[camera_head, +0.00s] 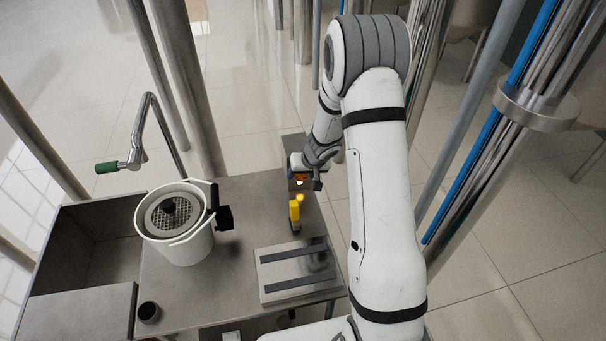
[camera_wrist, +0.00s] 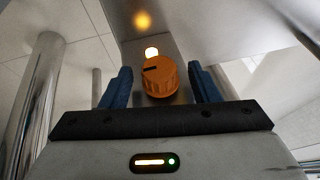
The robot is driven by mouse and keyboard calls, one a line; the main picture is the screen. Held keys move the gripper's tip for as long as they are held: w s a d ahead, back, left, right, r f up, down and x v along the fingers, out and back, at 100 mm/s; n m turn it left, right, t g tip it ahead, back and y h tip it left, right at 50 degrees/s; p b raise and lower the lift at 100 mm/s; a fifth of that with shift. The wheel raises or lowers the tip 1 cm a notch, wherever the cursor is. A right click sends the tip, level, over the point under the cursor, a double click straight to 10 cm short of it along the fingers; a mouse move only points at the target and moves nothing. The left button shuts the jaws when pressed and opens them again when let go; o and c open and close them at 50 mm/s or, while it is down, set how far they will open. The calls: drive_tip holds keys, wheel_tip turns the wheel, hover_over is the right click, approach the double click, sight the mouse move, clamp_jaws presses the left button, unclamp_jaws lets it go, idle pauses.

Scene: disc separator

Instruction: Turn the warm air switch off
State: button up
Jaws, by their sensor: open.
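The warm air switch looks to be the orange ribbed knob (camera_wrist: 159,77) with a dark mark on its upper left, in the wrist view. A lit round lamp (camera_wrist: 152,52) glows just above it on the grey panel (camera_wrist: 185,35). In the head view the orange knob (camera_head: 298,176) is small and partly hidden by my gripper (camera_head: 306,172). In the wrist view my gripper (camera_wrist: 160,88) is open, with one blue finger on each side of the knob. Gaps show between the fingers and the knob. I cannot tell how far the fingertips reach along it.
On the metal table (camera_head: 255,215) stand a white bucket (camera_head: 187,243) with a grate, a yellow upright part (camera_head: 295,213) and a flat plate (camera_head: 291,259) with dark strips. Steel and blue pipes (camera_head: 482,130) rise at right.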

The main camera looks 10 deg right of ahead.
drive_tip(key=c, duration=1)
